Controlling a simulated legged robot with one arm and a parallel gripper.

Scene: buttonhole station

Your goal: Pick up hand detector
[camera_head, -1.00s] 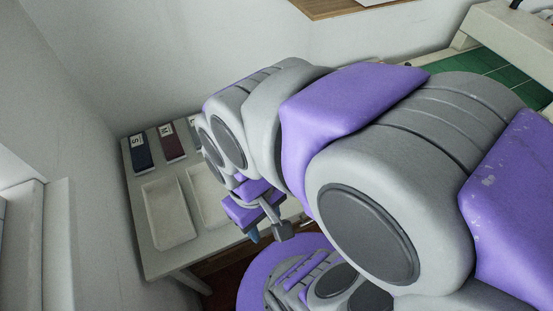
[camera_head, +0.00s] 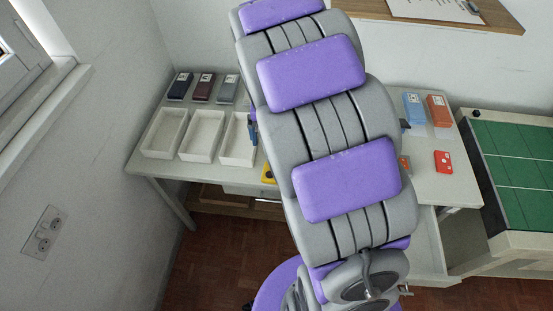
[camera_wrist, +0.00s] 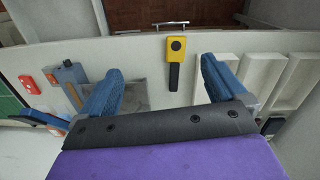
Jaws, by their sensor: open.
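The hand detector (camera_wrist: 175,60) is in the wrist view, a yellow head with a dark round spot and a black handle. It lies on the white table (camera_wrist: 140,62). In the head view a small yellow part of the hand detector (camera_head: 268,174) shows beside my arm; the rest is hidden. My gripper (camera_wrist: 160,80) is open, its two blue fingers apart. In the wrist view the detector shows between the fingers, with its handle toward the gripper. The gripper is empty and not touching it. My arm hides most of the gripper in the head view.
Three white trays (camera_head: 203,135) stand on the table left of my arm, with three small boxes (camera_head: 203,88) behind them. Right of my arm are a blue box (camera_head: 414,109), an orange box (camera_head: 439,110) and a red item (camera_head: 443,161). A green gridded board (camera_head: 515,160) is at far right.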

